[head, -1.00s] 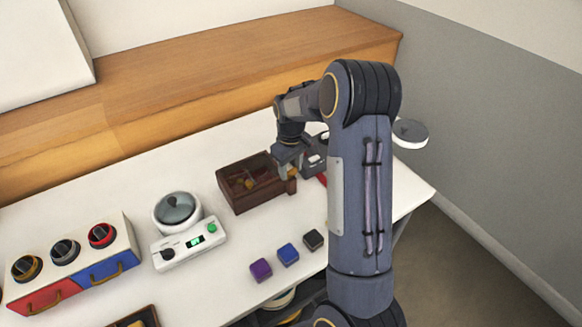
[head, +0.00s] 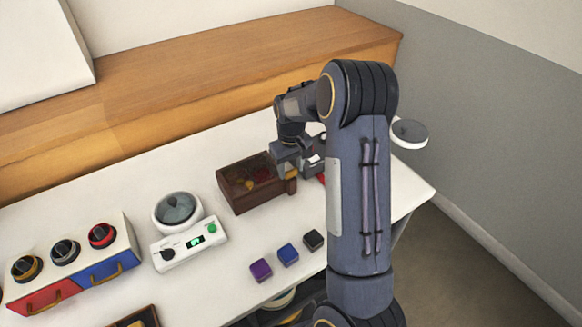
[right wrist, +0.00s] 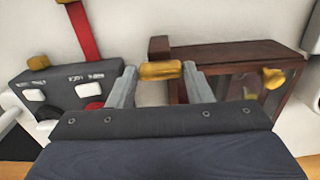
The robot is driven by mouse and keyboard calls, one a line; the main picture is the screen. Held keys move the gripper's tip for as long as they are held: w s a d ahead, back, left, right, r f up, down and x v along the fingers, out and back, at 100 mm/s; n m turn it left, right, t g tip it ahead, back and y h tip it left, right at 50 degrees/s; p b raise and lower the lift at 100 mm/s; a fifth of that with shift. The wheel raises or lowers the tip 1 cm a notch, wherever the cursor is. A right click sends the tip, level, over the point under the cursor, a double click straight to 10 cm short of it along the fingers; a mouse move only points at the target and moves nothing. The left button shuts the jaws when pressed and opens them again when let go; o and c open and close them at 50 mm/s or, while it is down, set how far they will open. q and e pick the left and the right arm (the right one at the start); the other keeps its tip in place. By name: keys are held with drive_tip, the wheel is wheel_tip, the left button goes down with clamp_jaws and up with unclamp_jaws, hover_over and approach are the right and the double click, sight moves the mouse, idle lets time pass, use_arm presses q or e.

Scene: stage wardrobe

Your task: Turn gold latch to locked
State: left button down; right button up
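The gold latch (right wrist: 160,70) is a short gold bar at the side of a dark brown box (right wrist: 225,55), next to a brown post. In the right wrist view it lies between the two grey fingertips of my right gripper (right wrist: 159,76). The fingers stand apart on either side of the bar, with a small gap at the left one. The latch (head: 291,186) also shows in the head view at the box's right front corner, below my right gripper (head: 295,163). The box has a see-through panel with a yellow item behind it. My left gripper is not in view.
A dark grey switch unit (right wrist: 70,92) with white buttons and a red strap stands beside the box. Purple (head: 260,270), blue (head: 288,255) and black (head: 313,240) cubes lie in front. A white scale (head: 190,240) and a drawer unit (head: 75,265) stand left.

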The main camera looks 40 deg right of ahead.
sight(291, 170)
drive_tip(key=o, duration=0.4)
drive_tip(key=shift+c, duration=0.2)
wheel_tip(291, 170, up, 8)
drive_tip(key=shift+f, duration=0.2)
drive_tip(key=shift+r, duration=0.15)
drive_tip(key=shift+s+a+r, duration=0.1)
drive_tip(key=shift+s+r, duration=0.05)
drive_tip(key=s+a+r+t+y, duration=0.2)
drive_tip(key=s+a+r, duration=0.2)
drive_tip(key=s+a, duration=0.4)
drive_tip(key=s+a+r+t+y, duration=0.15)
drive_tip(key=s+a+r, duration=0.25)
drive_tip(key=s+a, duration=0.45)
drive_tip(key=s+a+f+t, duration=0.2)
drive_tip(key=s+a, duration=0.1)
drive_tip(key=s, duration=0.5)
drive_tip(key=shift+a+f, duration=0.15)
drive_tip(key=shift+a, duration=0.1)
